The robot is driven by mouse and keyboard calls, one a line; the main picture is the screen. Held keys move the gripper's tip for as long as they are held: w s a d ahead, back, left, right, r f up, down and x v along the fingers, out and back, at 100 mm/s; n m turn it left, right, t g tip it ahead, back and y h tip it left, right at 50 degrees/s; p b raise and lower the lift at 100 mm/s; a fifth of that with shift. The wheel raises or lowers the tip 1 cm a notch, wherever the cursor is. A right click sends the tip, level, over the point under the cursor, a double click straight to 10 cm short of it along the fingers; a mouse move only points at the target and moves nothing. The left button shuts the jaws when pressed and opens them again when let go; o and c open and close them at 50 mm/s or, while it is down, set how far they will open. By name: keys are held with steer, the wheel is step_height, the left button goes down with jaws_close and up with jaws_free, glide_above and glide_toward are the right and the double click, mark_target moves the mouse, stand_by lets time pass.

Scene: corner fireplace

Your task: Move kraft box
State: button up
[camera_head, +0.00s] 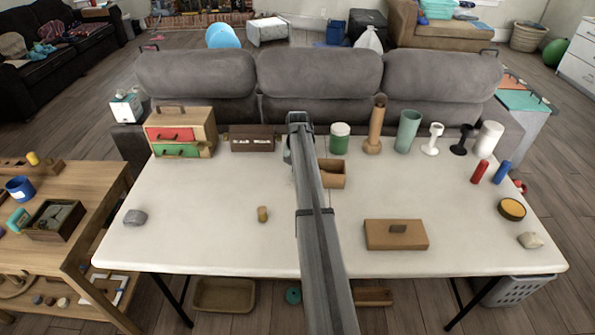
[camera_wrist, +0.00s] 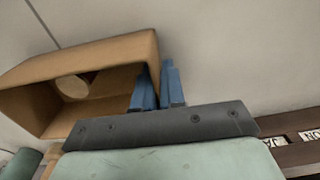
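The kraft box (camera_head: 333,176) is a small open brown box on the white table, partly hidden behind my arm in the head view. In the wrist view the kraft box (camera_wrist: 105,55) shows its open side and a round hole inside. My gripper (camera_wrist: 158,88) has its blue fingers on either side of the box's right wall, one inside and one outside, with almost no gap. It looks shut on that wall. In the head view my arm hides the fingers. I cannot tell whether the box is lifted.
A dark brown labelled box (camera_head: 252,139) stands left of my arm, a green jar (camera_head: 339,139) to the right. A wooden cylinder (camera_head: 376,128) and several vases line the back. A flat brown box (camera_head: 396,235) lies front right. The table's front left holds only a small cork-like piece (camera_head: 262,214) and grey stone (camera_head: 135,217).

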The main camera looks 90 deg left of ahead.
steer(key=o, duration=0.5)
steer(key=shift+r, duration=0.1)
step_height(320, 180, up, 14)
steer(key=shift+f, duration=0.2)
stand_by(0.3)
stand_by(0.5)
